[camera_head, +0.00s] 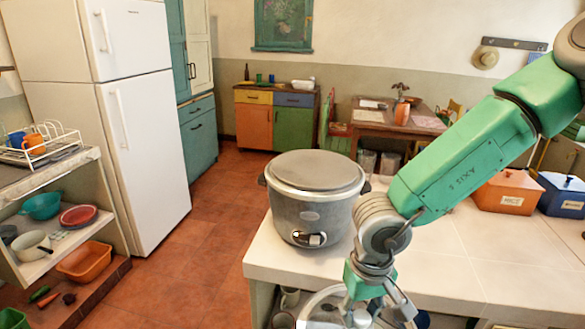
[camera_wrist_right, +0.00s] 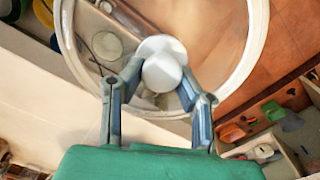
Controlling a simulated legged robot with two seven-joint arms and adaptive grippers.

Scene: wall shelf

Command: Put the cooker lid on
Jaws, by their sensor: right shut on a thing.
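The grey cooker (camera_head: 311,205) stands upright on the near left part of the white counter. Its top shows as a flat grey round surface, and I cannot tell how deep it is. The round, see-through lid has a pale rim (camera_wrist_right: 258,45) and a white knob (camera_wrist_right: 163,72). My right gripper (camera_wrist_right: 158,78) is shut on the knob. In the head view my right gripper (camera_head: 372,300) is in front of the counter, below and right of the cooker, with the lid partly cut off at the bottom edge. The lid is apart from the cooker. My left gripper is out of view.
The white counter (camera_head: 450,245) is clear to the right of the cooker. An orange box (camera_head: 508,192) and a blue box (camera_head: 562,195) stand at its far right. Shelves with dishes (camera_head: 80,217) and a white fridge (camera_head: 140,150) are on the left.

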